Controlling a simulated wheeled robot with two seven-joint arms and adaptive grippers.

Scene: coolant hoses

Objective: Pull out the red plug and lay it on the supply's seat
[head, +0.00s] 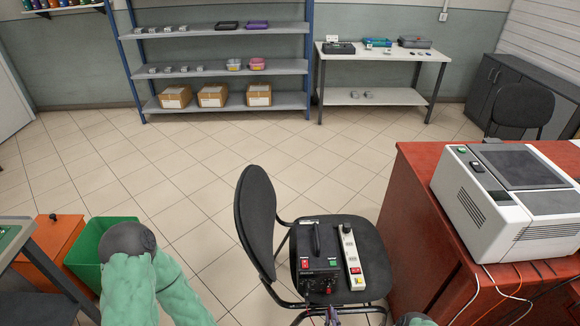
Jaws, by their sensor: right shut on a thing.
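The black power supply (320,273) stands on the dark seat (368,241) of the chair. It has a carry handle on top and a red-lit switch on its front. The red plug (328,290) shows as a small red spot low on the supply's front, on its right side. My right gripper (332,314) is at the bottom edge, just in front of the supply, and is shut on the red plug. The fingers are small and partly cut off, so the grip itself is hard to see. My left gripper is not in view; only my left arm shows.
A white power strip (350,258) with a red switch lies on the seat right of the supply. The chair's backrest (256,222) rises at left. A red desk (422,215) with a white machine (507,205) stands right. A green bin (92,246) is at left.

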